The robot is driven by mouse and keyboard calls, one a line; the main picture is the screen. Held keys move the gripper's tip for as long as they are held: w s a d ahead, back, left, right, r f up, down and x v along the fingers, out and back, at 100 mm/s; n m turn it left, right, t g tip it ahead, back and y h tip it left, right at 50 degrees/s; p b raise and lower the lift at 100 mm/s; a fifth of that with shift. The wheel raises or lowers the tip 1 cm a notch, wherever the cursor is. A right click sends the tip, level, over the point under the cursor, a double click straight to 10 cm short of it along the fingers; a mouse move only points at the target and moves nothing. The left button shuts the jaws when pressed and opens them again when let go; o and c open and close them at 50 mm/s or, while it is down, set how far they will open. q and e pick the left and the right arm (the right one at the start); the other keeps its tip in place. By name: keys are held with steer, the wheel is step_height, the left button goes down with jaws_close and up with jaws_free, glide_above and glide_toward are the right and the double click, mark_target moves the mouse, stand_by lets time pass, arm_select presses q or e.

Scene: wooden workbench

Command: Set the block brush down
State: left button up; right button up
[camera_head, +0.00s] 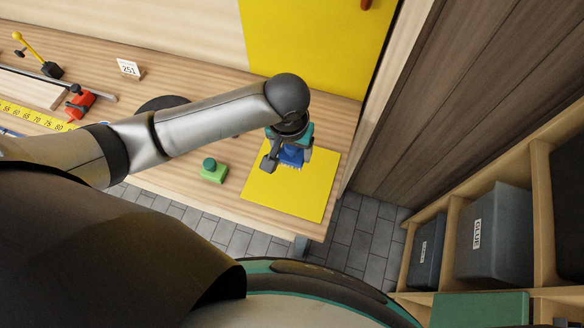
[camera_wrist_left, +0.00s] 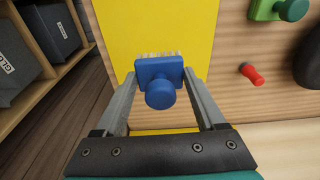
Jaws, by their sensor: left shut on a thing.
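The blue block brush (camera_head: 291,157) has a round knob and pale bristles. In the left wrist view the brush (camera_wrist_left: 160,72) sits between the two fingers of my left gripper (camera_wrist_left: 157,85), which is shut on it. In the head view my left gripper (camera_head: 287,155) is over the yellow mat (camera_head: 289,197) on the workbench. The mat also fills the middle of the left wrist view (camera_wrist_left: 160,25). The gripper partly hides the brush in the head view. I cannot tell whether the bristles touch the mat. My right gripper is not in view.
A green block with a round knob (camera_head: 213,171) stands left of the mat. A red-handled object (camera_wrist_left: 251,74) lies on the bench. A clamp (camera_head: 80,103) and yellow tape (camera_head: 32,115) are at the far left. Grey bins (camera_head: 497,235) sit in shelves at right.

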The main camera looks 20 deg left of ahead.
mark_target(290, 151)
arm_select(q)
step_height(290, 151, down, 9)
steer(key=shift+r+b, duration=0.2)
steer(key=shift+b, duration=0.75)
steer(key=o, duration=1.2)
steer(key=shift+c, duration=0.2)
steer(key=r+p, duration=0.1)
steer(key=r, duration=0.3)
steer(key=s+r+p, duration=0.1)
steer(key=r, duration=0.3)
steer(key=r+p, duration=0.1)
steer(key=r, duration=0.3)
steer(key=shift+s, duration=0.2)
